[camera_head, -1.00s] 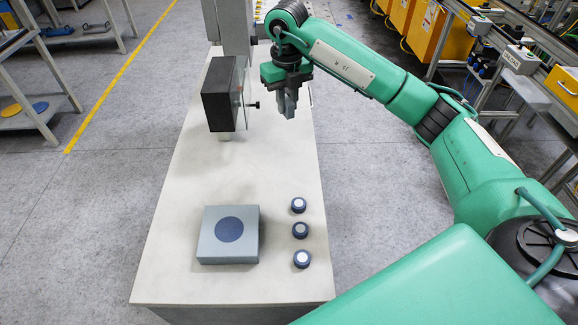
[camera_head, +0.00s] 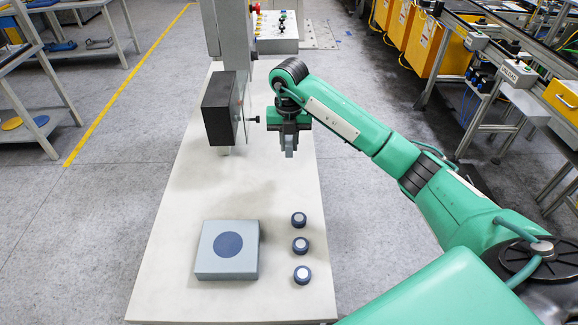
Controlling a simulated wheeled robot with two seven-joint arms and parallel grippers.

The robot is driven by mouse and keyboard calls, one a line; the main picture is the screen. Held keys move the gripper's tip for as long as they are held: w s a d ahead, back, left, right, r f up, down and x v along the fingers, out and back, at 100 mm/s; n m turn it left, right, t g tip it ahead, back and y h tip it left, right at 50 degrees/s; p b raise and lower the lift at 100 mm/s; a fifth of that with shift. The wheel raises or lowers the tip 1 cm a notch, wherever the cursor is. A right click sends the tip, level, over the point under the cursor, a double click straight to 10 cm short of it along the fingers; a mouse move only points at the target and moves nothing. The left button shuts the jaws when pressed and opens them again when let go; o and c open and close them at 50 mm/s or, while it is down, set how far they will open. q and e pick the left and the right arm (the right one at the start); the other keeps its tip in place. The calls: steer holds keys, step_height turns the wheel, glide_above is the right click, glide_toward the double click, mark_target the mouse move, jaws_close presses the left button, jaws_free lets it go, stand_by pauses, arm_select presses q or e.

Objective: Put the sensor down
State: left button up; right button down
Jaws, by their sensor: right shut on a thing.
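My right gripper (camera_head: 289,152) hangs pointing down above the right part of the pale table (camera_head: 190,190), just right of the dark box-shaped device. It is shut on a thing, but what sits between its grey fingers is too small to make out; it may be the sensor. My left gripper is out of view.
The dark box device (camera_head: 218,110) on a grey column stands at the back. A control panel (camera_head: 276,30) is behind it. The table's middle is clear.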

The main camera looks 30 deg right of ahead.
step_height(320, 180, down, 10)
steer(key=shift+r+p, duration=0.15)
steer(key=shift+p, duration=0.8)
steer(key=c, duration=1.7)
jaws_free()
steer(key=shift+c, duration=0.2)
steer(key=o, duration=0.4)
steer(key=shift+o, duration=0.2)
